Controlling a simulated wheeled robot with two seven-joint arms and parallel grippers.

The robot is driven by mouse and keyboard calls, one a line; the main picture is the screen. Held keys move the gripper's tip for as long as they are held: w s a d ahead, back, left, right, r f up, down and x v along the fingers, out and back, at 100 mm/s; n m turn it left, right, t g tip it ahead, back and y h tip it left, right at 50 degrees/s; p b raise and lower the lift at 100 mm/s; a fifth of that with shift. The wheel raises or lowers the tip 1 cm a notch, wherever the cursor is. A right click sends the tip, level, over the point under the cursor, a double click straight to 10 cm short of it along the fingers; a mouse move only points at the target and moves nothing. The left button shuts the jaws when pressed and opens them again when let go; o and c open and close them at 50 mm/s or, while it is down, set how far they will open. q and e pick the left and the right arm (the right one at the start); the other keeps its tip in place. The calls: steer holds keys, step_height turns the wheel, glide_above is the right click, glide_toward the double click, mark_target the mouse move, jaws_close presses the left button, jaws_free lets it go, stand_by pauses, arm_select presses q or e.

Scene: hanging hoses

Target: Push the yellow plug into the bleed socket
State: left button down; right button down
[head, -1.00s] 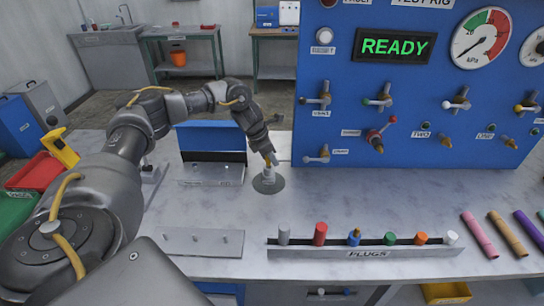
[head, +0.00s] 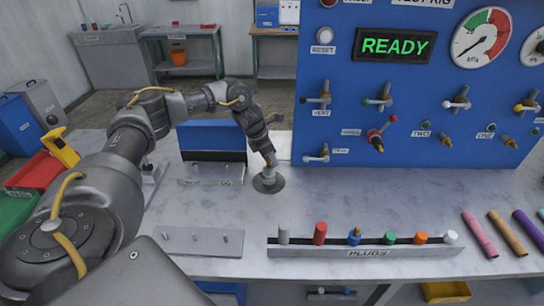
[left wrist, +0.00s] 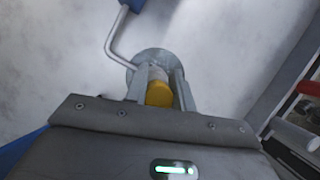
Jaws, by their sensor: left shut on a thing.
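My left gripper (head: 270,160) points down over the grey round bleed socket (head: 268,184) on the bench, in front of the blue panel. In the left wrist view the gripper (left wrist: 160,88) is shut on the yellow plug (left wrist: 158,95), which sits between its two grey fingers. The socket's round grey flange (left wrist: 150,57) is directly beyond the plug, with a pale part between them. The plug lines up roughly with the socket. The fingers hide where they meet, so I cannot tell how deep the plug is. My right gripper is out of view.
A bent rod with a blue handle (left wrist: 113,40) is close left of the fingers in the left wrist view. The blue test panel (head: 420,90) reads READY. A plug rack (head: 365,252) holds several coloured plugs at the front. Hoses (head: 505,232) lie at right.

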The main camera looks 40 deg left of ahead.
arm_select(q)
steer(key=shift+f+b, duration=0.55)
steer(key=shift+f, duration=0.4)
steer(key=c, duration=1.1)
jaws_free()
steer(key=shift+r, duration=0.1)
steer(key=b+v, duration=0.1)
steer(key=v, duration=0.9)
steer(key=shift+s+a+r+b, duration=0.15)
steer(key=shift+r+b, duration=0.15)
steer(key=shift+b, duration=0.1)
